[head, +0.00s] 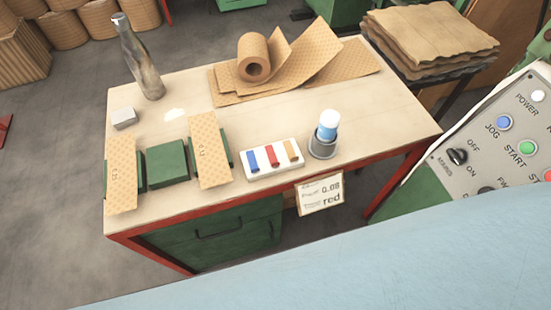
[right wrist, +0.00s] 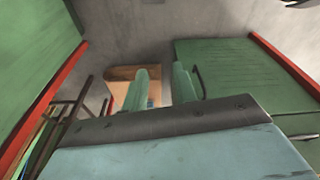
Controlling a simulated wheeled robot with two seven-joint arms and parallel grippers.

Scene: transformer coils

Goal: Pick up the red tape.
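The red tape (head: 271,156) is a small strip in a white tray (head: 262,174) near the front edge of the workbench. It lies between a blue strip (head: 252,161) and an orange-tan strip (head: 291,150). Neither gripper shows in the head view. In the right wrist view my right gripper (right wrist: 160,74) has two pale green fingers standing apart, with nothing seen held between them. The red tape cannot be made out in that view.
On the workbench (head: 190,100) are a glue pot (head: 322,148), green blocks (head: 167,164) under tan strips, a bottle (head: 140,65) and a paper roll (head: 254,57). A card (head: 320,194) reading "red" hangs in front. A control panel (head: 500,140) stands right.

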